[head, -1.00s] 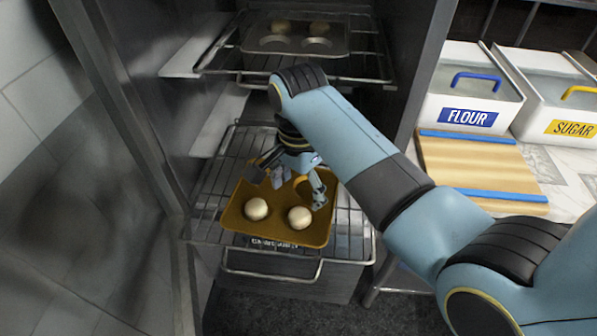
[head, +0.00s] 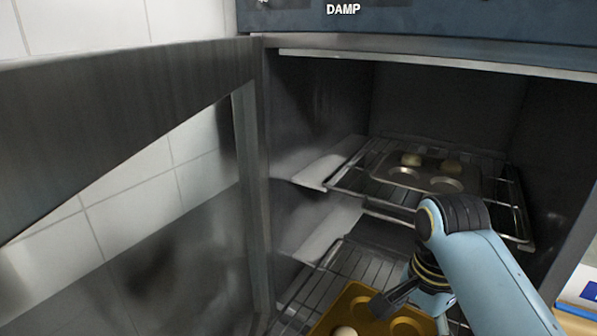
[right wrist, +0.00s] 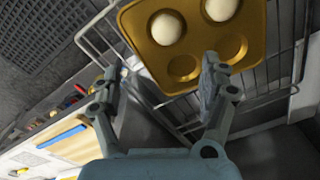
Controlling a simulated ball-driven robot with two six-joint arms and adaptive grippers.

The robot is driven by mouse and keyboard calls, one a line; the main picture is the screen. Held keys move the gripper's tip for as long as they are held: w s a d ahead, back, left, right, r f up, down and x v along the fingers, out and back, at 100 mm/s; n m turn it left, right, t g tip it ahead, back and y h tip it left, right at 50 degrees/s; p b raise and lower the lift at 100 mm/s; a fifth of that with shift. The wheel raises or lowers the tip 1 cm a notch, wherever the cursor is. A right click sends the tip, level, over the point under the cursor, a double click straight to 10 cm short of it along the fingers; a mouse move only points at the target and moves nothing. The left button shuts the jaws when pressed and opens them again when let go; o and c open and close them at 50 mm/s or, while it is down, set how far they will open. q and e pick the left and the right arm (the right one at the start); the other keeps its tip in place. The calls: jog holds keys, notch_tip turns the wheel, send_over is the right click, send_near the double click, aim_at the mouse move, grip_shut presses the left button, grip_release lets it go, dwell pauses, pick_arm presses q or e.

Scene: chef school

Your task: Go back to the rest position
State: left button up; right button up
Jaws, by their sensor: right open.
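In the right wrist view the two fingers (right wrist: 160,72) stand wide apart beside the gold tray (right wrist: 258,45). That tray holds two pale dough balls (right wrist: 167,27) (right wrist: 221,8) and has two empty round hollows near the fingers. My left gripper is not in view.
A grey muffin tray (head: 402,180) with two buns sits on the upper rack (head: 345,185). The oven door (head: 120,110) stands open at left.

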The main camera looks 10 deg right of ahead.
jog(key=s+d+r+n+t, duration=0.2)
jog(key=s+d+r+n, duration=0.15)
jog(key=s+n, duration=0.45)
jog(key=s+d+r+n+t, duration=0.15)
jog(key=s+r+n, duration=0.35)
jog(key=s, duration=0.5)
notch_tip(320, 180, down, 38)
jog(key=s+d+n+g+b, duration=0.1)
jog(key=s+d+g+b, duration=0.15)
jog(key=b, duration=0.85)
jog(key=s+f+b, duration=0.5)
jog(key=s+f, duration=0.4)
jog(key=f, duration=0.4)
jog(key=s+d+f+b, duration=0.1)
jog(key=s+f+b, duration=0.4)
jog(key=s+f, duration=0.4)
notch_tip(320, 180, down, 5)
jog(key=shift+s+d+r+h, duration=0.15)
jog(key=shift+h, duration=0.15)
jog(key=shift+g, duration=0.3)
